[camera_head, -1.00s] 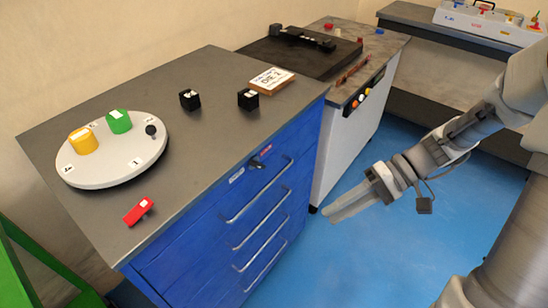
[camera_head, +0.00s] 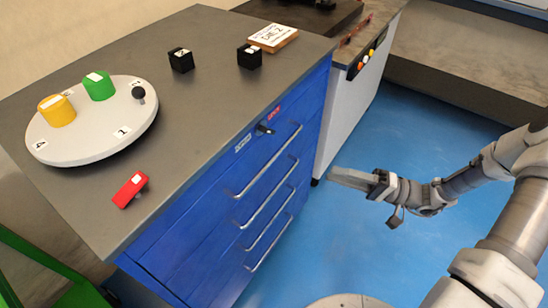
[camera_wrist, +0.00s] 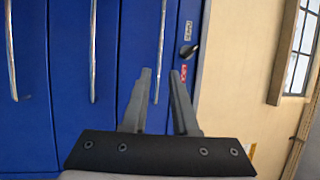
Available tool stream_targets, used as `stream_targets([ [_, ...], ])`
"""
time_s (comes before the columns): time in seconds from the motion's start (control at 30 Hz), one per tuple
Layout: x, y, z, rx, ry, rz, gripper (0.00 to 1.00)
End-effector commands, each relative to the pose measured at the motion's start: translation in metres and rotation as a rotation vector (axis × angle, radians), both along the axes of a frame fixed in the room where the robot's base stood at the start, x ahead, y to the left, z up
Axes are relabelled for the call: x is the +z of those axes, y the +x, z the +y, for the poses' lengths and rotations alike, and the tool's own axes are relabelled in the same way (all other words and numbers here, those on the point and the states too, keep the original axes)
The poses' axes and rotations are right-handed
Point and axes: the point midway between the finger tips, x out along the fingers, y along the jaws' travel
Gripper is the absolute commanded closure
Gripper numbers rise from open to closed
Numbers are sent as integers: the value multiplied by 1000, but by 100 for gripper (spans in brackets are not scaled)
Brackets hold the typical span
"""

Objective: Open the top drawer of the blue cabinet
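The blue cabinet (camera_head: 215,225) stands with its drawer fronts facing right, and several bar handles run along them. The top drawer's handle (camera_head: 268,162) is the uppermost silver bar, and the drawer looks shut. It also shows in the wrist view as the bar (camera_wrist: 161,50) nearest the black lock knob (camera_wrist: 189,50). My gripper (camera_head: 335,177) is to the right of the cabinet front, apart from the handles. In the wrist view my gripper (camera_wrist: 160,90) has its two fingers spread with a gap between them and nothing held.
On the cabinet top are a round white turntable (camera_head: 95,140) with yellow and green pieces, a red block (camera_head: 130,189) and two black blocks (camera_head: 249,57). A white machine cabinet (camera_head: 350,105) stands beyond. Blue floor (camera_head: 375,240) is clear before the drawers.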

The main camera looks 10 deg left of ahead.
Motion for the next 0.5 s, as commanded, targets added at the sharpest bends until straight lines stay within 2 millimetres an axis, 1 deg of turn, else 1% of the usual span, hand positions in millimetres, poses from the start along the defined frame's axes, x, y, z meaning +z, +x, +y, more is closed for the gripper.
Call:
stream_targets([
  [0.5,18,-3,109,7,-2,1,73],
])
